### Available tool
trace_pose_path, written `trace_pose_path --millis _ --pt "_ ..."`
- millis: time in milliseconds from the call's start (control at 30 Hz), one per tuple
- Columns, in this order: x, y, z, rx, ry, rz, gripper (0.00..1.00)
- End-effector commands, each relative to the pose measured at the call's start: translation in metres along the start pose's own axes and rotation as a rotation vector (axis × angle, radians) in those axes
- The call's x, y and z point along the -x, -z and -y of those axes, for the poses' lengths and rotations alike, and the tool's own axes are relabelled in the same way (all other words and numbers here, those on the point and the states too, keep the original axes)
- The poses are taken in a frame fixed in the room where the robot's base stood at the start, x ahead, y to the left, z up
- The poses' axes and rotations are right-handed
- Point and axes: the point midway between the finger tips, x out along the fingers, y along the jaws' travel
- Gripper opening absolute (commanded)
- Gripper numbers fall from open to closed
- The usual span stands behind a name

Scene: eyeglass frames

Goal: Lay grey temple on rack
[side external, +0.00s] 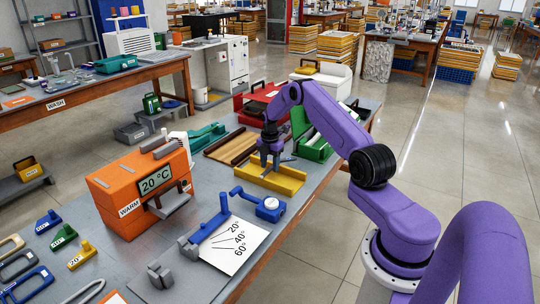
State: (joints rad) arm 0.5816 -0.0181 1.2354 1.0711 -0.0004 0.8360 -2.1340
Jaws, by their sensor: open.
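My gripper (270,165) is open and points down over a yellow tray-like holder (285,184) on the bench. A thin grey piece, possibly the grey temple (287,158), shows close beside the fingers. Whether it touches them or the yellow holder cannot be told. Short grey bars (166,148) also lie on top of the orange warmer. Which item is the rack is not clear; a flat holder with dark brown and tan bars (231,146) lies left of my gripper.
The orange warmer (126,205) reads 20 °C. A blue fixture with a round dial (270,208) stands by a white angle card (235,243). A red case (262,103) and a green case (312,146) stand behind. Coloured frames and stands fill the bench's near left.

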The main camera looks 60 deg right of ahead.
Motion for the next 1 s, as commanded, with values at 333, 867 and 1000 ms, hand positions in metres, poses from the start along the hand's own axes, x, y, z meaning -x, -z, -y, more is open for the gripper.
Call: trace_pose_path --millis 333,867,1000 --pt "0.056 -0.001 -0.001 0.0 -0.004 0.003 0.48" --pt "0.157 -0.001 -0.001 0.0 -0.003 0.002 0.48" --pt "0.168 0.0 0.0 0.0 -0.001 0.001 0.48"
